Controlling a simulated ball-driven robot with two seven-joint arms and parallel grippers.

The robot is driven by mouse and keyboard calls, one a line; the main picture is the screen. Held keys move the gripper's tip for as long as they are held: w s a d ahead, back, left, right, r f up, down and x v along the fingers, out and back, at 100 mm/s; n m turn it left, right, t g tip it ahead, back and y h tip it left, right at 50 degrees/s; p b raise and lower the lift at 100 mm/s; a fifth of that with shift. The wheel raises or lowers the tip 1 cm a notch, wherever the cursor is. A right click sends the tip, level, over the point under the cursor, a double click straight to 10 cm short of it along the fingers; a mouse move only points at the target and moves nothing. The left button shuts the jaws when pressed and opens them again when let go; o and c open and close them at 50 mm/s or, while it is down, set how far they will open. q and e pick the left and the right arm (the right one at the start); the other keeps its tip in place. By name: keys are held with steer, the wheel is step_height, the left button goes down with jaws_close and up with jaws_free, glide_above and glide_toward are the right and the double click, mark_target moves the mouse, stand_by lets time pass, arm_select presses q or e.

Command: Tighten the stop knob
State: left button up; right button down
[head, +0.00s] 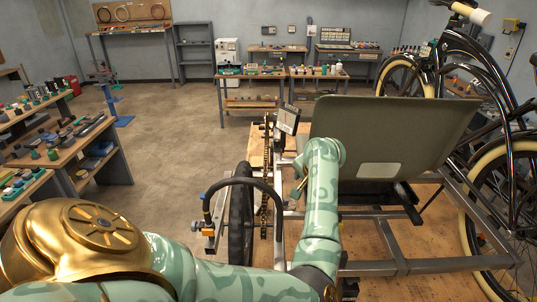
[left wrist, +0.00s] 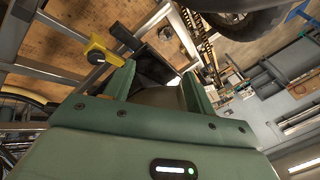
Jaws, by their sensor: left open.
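The knob is outside the fingers, left of the left finger. A dark part shows between and beyond the fingers; I cannot tell whether they touch it. In the head view my left arm reaches to the trike frame (head: 385,266) beside the seat, and its gripper is hidden. I cannot make out the knob there. My right gripper is not in view.
The tan seat (head: 400,125) stands close to the right of my left arm. A black wheel (head: 241,215) and a chain (head: 266,165) are left of it. A black bicycle (head: 490,130) stands at the right. Open floor (head: 165,150) lies at the left, before benches.

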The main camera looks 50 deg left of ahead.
arm_select(q)
steer(key=s+a+r+m+t+y+b, duration=0.1)
steer(key=s+a+r+m+y, duration=0.4)
steer(key=a+r+m+y, duration=0.2)
steer(key=a+m+y, duration=0.2)
steer(key=m+y, duration=0.2)
steer(key=shift+s+a+r+m, duration=0.2)
steer(key=shift+a+r+m, duration=0.1)
steer(key=shift+r+m, duration=0.1)
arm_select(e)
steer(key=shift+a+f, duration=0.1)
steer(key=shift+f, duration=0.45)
arm_select(q)
steer(key=shift+o, duration=0.2)
